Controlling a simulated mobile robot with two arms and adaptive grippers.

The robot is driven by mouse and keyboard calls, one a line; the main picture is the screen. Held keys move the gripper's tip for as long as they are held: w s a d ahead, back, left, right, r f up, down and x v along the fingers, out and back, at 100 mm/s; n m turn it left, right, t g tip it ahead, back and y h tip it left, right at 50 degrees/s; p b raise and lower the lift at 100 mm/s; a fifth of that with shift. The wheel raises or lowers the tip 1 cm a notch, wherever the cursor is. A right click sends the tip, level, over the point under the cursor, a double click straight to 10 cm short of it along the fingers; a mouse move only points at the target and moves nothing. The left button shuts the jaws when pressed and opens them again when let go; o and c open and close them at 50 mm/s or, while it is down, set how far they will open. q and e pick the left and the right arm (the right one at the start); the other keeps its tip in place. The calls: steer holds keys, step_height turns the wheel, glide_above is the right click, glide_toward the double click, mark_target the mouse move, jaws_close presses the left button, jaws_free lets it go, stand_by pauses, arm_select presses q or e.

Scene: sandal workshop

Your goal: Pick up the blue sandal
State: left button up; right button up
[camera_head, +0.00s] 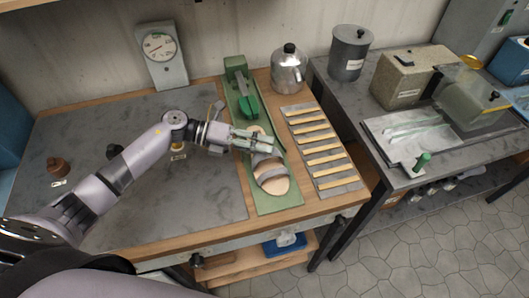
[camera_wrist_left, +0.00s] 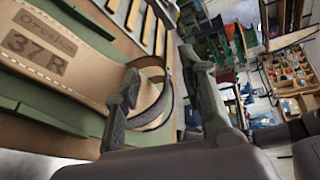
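A sandal with a tan footbed (camera_head: 274,186) and grey straps lies on a long green board on the workbench. In the left wrist view its footbed (camera_wrist_left: 62,55) is stamped "37 R", and a dark strap loops up beside the fingers. I cannot make out a clear blue on it. My left gripper (camera_head: 272,139) is above the heel end of the sandal, partly covering it in the head view. In the left wrist view its two fingers (camera_wrist_left: 160,85) stand apart. Whether the strap lies between them or behind them I cannot tell. My right gripper is not in view.
A green clamp-like tool (camera_head: 240,88) stands at the board's far end. Several strips (camera_head: 318,150) lie to the right, with a metal kettle (camera_head: 289,72) behind. A dial scale (camera_head: 161,55) stands at the back. A blue tray (camera_head: 285,246) sits on the lower shelf. The grey mat is largely clear.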

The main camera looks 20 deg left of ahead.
arm_select(q)
steer(key=shift+w+d+f, duration=0.1)
steer(key=shift+d+f, duration=0.1)
steer(key=shift+d, duration=0.2)
steer(key=shift+c, duration=0.6)
jaws_close()
